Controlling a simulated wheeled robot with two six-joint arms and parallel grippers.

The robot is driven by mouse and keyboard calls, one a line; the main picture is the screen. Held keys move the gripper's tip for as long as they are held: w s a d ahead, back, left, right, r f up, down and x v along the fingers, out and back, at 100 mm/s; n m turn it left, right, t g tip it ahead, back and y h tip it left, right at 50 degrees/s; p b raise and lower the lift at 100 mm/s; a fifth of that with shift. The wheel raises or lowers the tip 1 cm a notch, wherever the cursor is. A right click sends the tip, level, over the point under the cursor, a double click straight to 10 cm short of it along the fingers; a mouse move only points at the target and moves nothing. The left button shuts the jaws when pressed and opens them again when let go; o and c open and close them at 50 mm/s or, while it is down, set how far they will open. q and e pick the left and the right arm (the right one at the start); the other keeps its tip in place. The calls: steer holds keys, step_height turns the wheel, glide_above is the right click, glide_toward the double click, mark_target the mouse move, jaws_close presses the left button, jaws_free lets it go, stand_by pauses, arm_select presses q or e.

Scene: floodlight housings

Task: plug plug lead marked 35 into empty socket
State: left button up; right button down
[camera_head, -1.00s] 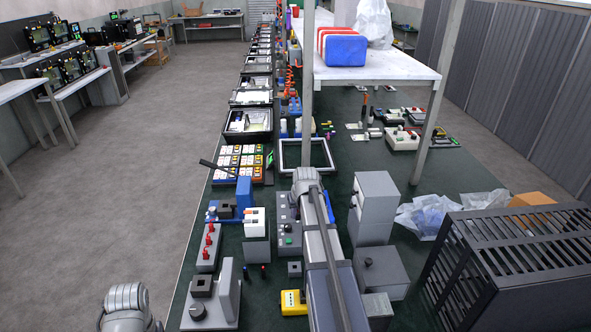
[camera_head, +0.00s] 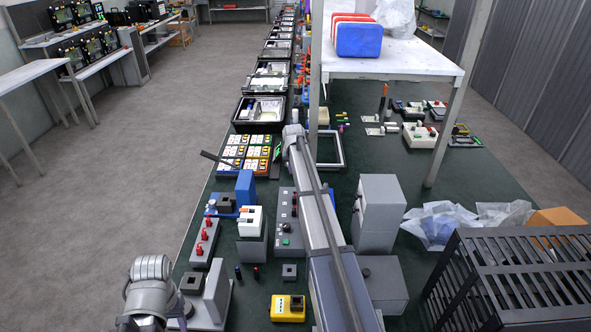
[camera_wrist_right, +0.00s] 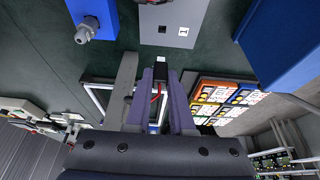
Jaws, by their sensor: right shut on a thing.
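In the right wrist view my right gripper (camera_wrist_right: 160,84) is shut on a small dark plug (camera_wrist_right: 161,71) with a red lead (camera_wrist_right: 155,97) between the fingers. A white tip shows just past the fingertips. No number on it can be read. Beyond the tip is a grey panel (camera_wrist_right: 160,12) with a black square opening (camera_wrist_right: 162,29), beside a small white-and-black square (camera_wrist_right: 183,31). The plug is apart from the panel. In the head view my right arm reaches far along the bench and its fingers cannot be made out. My left gripper is not visible; only its arm shows, bottom left.
A blue box with a grey cable gland (camera_wrist_right: 84,31) and another blue body (camera_wrist_right: 285,38) flank the panel. In the head view a white shelf table (camera_head: 400,64) stands right of the arm, and a black slatted crate (camera_head: 510,275) at lower right.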

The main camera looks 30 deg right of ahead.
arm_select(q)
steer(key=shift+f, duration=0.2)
arm_select(e)
steer(key=shift+f, duration=0.15)
arm_select(q)
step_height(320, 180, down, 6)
steer(key=b, duration=0.6)
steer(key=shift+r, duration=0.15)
arm_select(e)
step_height(320, 180, down, 6)
steer(key=shift+r, duration=0.1)
arm_select(q)
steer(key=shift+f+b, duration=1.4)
steer(key=shift+b, duration=0.05)
arm_select(e)
steer(key=shift+f, duration=1.4)
steer(key=c, duration=0.7)
jaws_free()
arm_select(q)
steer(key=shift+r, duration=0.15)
arm_select(e)
steer(key=shift+r, duration=0.15)
arm_select(q)
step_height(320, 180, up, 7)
steer(key=p, duration=0.7)
arm_select(e)
steer(key=v, duration=0.7)
steer(key=shift+s+r, duration=0.15)
steer(key=shift+r, duration=0.1)
